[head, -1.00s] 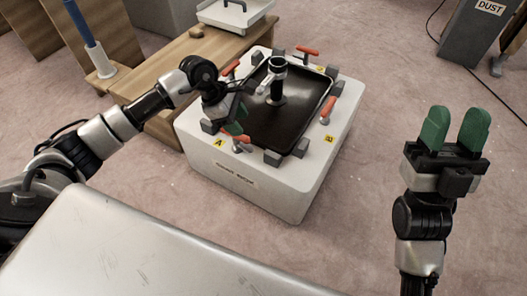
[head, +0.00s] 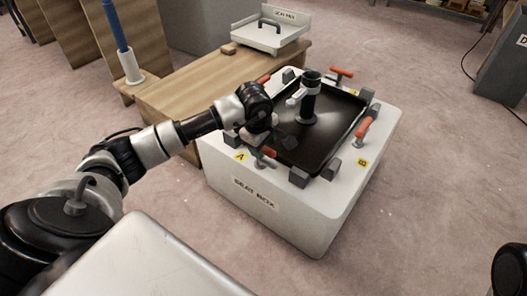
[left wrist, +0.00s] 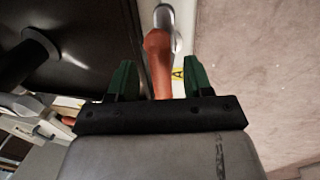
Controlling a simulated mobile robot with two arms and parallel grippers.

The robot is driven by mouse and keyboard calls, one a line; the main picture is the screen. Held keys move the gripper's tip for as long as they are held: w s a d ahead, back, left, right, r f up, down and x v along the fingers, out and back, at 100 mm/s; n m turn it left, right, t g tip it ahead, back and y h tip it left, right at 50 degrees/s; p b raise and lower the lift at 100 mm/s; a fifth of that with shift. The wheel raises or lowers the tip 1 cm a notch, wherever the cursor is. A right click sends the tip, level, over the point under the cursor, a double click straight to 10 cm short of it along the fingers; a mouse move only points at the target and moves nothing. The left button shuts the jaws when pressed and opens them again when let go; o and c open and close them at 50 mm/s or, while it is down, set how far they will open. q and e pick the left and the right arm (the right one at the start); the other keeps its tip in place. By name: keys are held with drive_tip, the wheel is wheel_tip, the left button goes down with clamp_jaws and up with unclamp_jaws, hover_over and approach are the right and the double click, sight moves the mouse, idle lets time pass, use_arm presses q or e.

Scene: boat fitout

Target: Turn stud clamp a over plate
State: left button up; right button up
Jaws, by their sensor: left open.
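Stud clamp a has an orange handle (head: 264,153) beside the yellow "A" label (head: 240,156), at the near left corner of the white box. Its handle (left wrist: 158,62) points between the green fingers of my left gripper (left wrist: 160,78) in the left wrist view. The gripper is open, with a finger on each side and a gap at least on the right. My wrist covers part of the clamp area in the head view. The black plate (head: 324,142) lies on the box top, with a dark upright post (head: 309,97) on it. My right gripper's fingers are out of view.
The white box (head: 300,215) has several more orange-handled clamps, one by the "B" label (head: 362,162). A wooden bench (head: 185,95) adjoins it, with a white tray (head: 268,45).

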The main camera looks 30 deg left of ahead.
use_arm(q)
drive_tip(key=shift+w+f, duration=0.1)
drive_tip(key=shift+f, duration=0.35)
drive_tip(key=c, duration=0.9)
